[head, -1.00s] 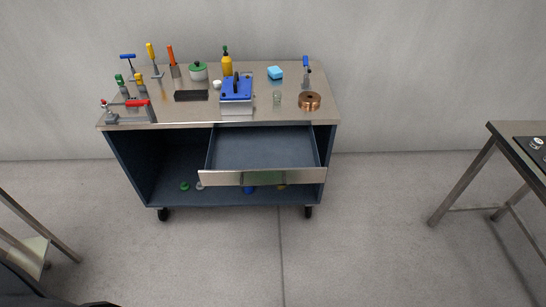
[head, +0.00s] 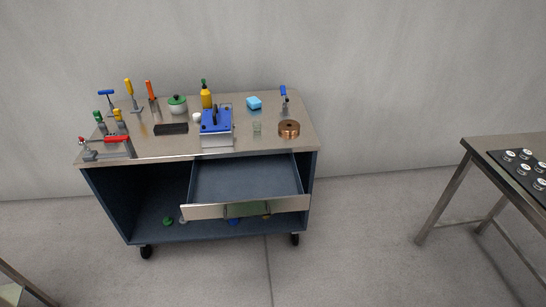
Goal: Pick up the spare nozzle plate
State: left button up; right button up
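A round copper-coloured disc (head: 289,129) with a dark centre lies on the right front of the cart top (head: 180,146). It may be the spare nozzle plate, but I cannot tell for sure from this distance. Nothing is touching it. The cart's drawer (head: 246,181) is pulled open and looks empty. Neither of my grippers shows in the head view.
A table with a knobbed black panel (head: 518,168) stands right. Open floor lies in front.

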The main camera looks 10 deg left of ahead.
aim_at(288, 127)
jog(key=i+j, duration=0.2)
jog(key=j, duration=0.15)
jog(key=i+j+z, duration=0.1)
jog(key=i+j, duration=0.3)
jog(key=j, duration=0.25)
jog(key=i+j, duration=0.2)
jog(key=j, duration=0.15)
jog(key=l+z, duration=0.05)
